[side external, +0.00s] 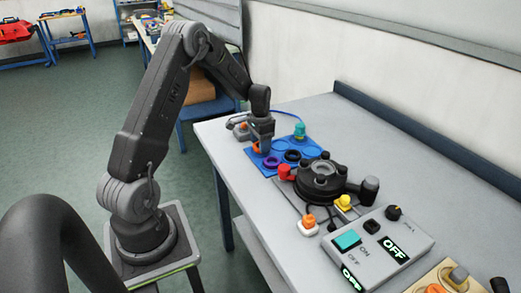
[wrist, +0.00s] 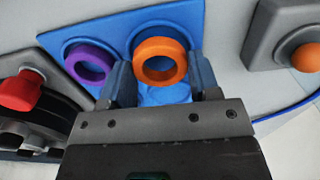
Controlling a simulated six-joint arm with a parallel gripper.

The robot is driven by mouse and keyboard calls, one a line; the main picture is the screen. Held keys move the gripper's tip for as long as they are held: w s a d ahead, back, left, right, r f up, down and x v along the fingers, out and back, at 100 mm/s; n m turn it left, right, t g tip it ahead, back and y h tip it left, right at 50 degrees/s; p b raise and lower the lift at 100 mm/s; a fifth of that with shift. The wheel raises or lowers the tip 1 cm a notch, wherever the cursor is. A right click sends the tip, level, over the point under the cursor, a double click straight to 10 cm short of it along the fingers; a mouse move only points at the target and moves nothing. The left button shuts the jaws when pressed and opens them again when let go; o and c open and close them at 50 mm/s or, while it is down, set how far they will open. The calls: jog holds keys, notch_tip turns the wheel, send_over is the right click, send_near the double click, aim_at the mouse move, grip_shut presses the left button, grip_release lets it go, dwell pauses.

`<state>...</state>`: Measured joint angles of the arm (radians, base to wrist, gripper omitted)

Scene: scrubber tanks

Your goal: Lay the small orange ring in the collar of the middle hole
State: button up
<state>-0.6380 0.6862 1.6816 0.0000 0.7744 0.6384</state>
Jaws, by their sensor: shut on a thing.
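The small orange ring (wrist: 160,45) sits between the two fingers of my gripper (wrist: 160,70) in the wrist view, over the blue tray (wrist: 112,38). My gripper is shut on it. In the side external view my gripper (side external: 261,146) points down at the tray's near-left part, with a bit of the orange ring (side external: 257,149) showing beneath it. I cannot tell whether the ring is clear of the tray. The dark round tank unit (side external: 322,178) stands right of the tray; its holes and collars are too small to tell apart.
A purple ring (wrist: 83,50) lies on the tray beside the orange one, and a black ring (side external: 292,156) is close by. A red knob (side external: 286,173) stands between tray and tank. A grey box with an orange knob (wrist: 306,57) and a control box (side external: 380,250) flank the area.

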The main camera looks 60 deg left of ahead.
jog(key=shift+r, duration=1.95)
jog(key=w+d+r, duration=0.2)
jog(key=d+r, duration=0.2)
jog(key=d, duration=0.4)
jog(key=w+d+r, duration=0.3)
jog(key=d+r, duration=0.1)
jog(key=d, duration=0.4)
jog(key=w+d+r, duration=0.2)
jog(key=d+r, duration=0.1)
jog(key=d, duration=0.5)
jog(key=shift+f, duration=2.8)
jog(key=shift+f, duration=1.45)
jog(key=o, duration=1.4)
jog(key=shift+c, duration=0.2)
